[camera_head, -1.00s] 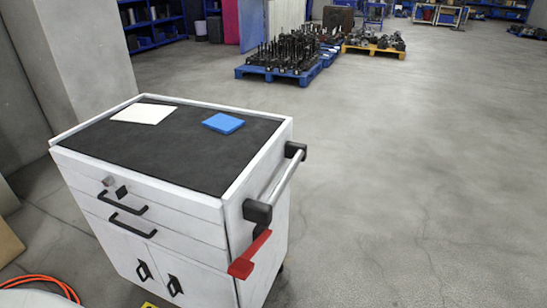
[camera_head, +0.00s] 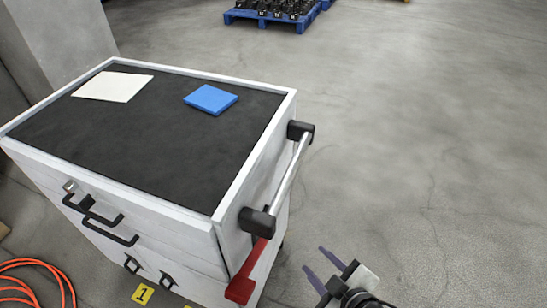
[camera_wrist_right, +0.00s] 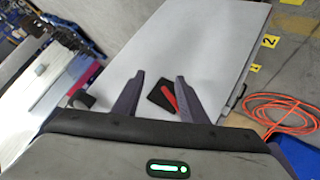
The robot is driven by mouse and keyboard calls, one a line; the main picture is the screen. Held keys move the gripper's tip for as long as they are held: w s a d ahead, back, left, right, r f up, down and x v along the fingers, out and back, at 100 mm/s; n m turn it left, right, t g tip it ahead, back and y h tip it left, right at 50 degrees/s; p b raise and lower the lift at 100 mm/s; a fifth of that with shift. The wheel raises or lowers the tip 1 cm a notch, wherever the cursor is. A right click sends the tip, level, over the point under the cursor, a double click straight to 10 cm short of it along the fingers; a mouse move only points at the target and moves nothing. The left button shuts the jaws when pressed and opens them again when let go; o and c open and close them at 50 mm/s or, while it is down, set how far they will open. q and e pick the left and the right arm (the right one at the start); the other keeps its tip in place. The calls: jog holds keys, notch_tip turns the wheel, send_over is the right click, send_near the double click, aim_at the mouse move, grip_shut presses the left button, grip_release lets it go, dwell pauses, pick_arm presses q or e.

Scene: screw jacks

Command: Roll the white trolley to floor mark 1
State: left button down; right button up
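The white trolley (camera_head: 178,228) stands at the left of the head view, with a black top, drawer pulls and a side push handle (camera_head: 287,177). A red lever (camera_head: 245,275) hangs below the near end of that handle. The yellow floor mark 1 (camera_head: 142,294) lies on the floor by the drawer front. My right gripper (camera_head: 314,262) is open and empty, right of the red lever and apart from it. In the right wrist view its fingers (camera_wrist_right: 157,88) spread toward the trolley's white side (camera_wrist_right: 205,45), with the red lever (camera_wrist_right: 169,97) showing between them. My left gripper is out of view.
A white sheet (camera_head: 112,86) and a blue pad (camera_head: 211,99) lie on the trolley top. An orange hose (camera_head: 35,265) coils at the lower left. A pillar (camera_head: 65,45) stands behind left. Floor mark 2 (camera_wrist_right: 270,41) shows in the wrist view. Floor to the right is clear.

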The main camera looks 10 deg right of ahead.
jog(key=w+d+r+n+t, duration=0.1)
jog(key=w+r+n+t, duration=0.2)
jog(key=w+r+n, duration=0.5)
jog(key=n+t+y, duration=0.1)
jog(key=n+t, duration=0.1)
jog(key=n, duration=0.3)
send_near(297, 169)
jog(key=w+f, duration=0.1)
jog(key=x, duration=0.3)
jog(key=p+x, duration=0.1)
jog(key=x, duration=0.5)
jog(key=shift+w+r, duration=0.1)
jog(key=shift+r, duration=0.15)
jog(key=shift+x, duration=0.75)
jog(key=shift+c, duration=0.5)
grip_shut()
